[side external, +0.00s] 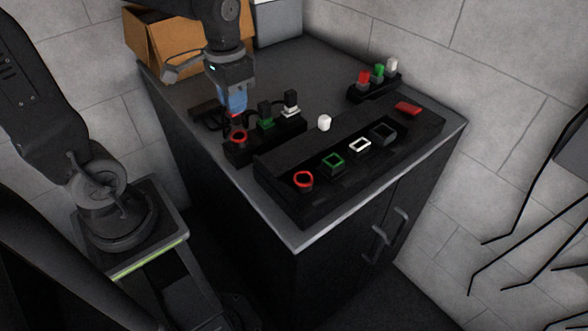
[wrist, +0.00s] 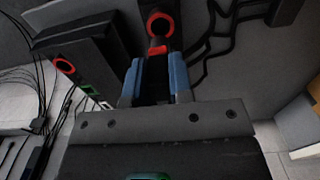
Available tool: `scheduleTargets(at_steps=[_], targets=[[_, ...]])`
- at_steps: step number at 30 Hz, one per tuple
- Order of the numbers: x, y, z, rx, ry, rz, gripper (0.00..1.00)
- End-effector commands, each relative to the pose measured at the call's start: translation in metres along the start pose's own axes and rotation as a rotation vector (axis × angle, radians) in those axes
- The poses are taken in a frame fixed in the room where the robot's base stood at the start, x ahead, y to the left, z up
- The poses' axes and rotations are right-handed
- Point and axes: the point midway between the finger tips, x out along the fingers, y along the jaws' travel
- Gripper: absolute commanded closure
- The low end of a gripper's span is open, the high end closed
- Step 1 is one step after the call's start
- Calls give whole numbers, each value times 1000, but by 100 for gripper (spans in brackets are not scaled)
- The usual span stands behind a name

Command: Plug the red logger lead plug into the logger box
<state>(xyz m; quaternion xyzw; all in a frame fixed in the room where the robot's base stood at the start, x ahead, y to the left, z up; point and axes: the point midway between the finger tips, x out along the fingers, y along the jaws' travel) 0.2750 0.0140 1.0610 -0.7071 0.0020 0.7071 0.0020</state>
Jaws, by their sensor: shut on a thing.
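My gripper (side external: 235,112) has blue fingers and points down over the small black holder (side external: 262,150) at the left of the bench. In the wrist view my gripper (wrist: 155,85) is shut on a dark plug with a red band, the red logger lead plug (wrist: 157,50). A red ring on the holder (wrist: 160,27) shows just beyond the plug. I cannot tell whether the plug is still seated there. The long black logger box (side external: 285,183) has a round red-rimmed socket (side external: 303,180) at its near left end. In the wrist view that red-rimmed socket (wrist: 65,66) is at upper left.
The holder also carries green (side external: 266,124) and white (side external: 291,110) plugs with dark leads. The box has green (side external: 333,161), white (side external: 360,145) and grey (side external: 384,132) square sockets. A rack with red, green and white caps (side external: 378,72) and a cardboard box (side external: 165,45) stand behind.

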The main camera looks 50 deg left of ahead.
Motion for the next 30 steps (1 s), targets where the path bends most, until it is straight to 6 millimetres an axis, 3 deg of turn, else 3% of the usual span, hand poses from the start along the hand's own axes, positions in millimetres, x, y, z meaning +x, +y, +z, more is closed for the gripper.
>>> scheduleTargets(at_steps=[5,12,18,23,30], targets=[[-6,25,-12,127,0,0,100],[-22,102,-32,469,0,0,100],[-32,156,-33,690,0,0,100],[-35,177,-31,771,0,0,100],[-24,179,-30,782,-3,0,100]])
